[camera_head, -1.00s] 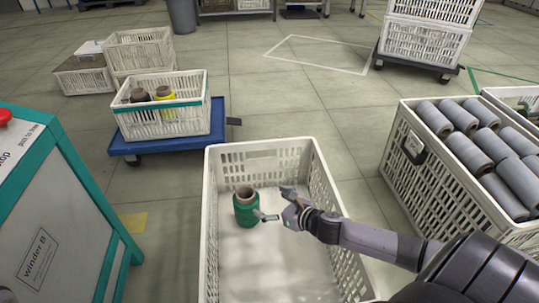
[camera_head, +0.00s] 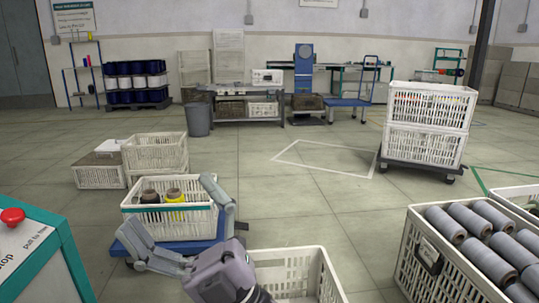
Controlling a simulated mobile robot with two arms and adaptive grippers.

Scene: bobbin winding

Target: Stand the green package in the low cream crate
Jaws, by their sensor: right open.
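The low cream crate (camera_head: 292,272) is at the bottom centre, with only its far part in view. The green package does not show now; the crate's near part is out of the picture, and my gripper covers its left side. My right gripper (camera_head: 164,204) is large in the foreground, left of and above the crate's far edge. Its two grey fingers are spread wide, with nothing between them. My left gripper is not in view.
A crate of grey tubes (camera_head: 425,265) is at right. The teal stand with a red button (camera_head: 13,216) is at lower left.

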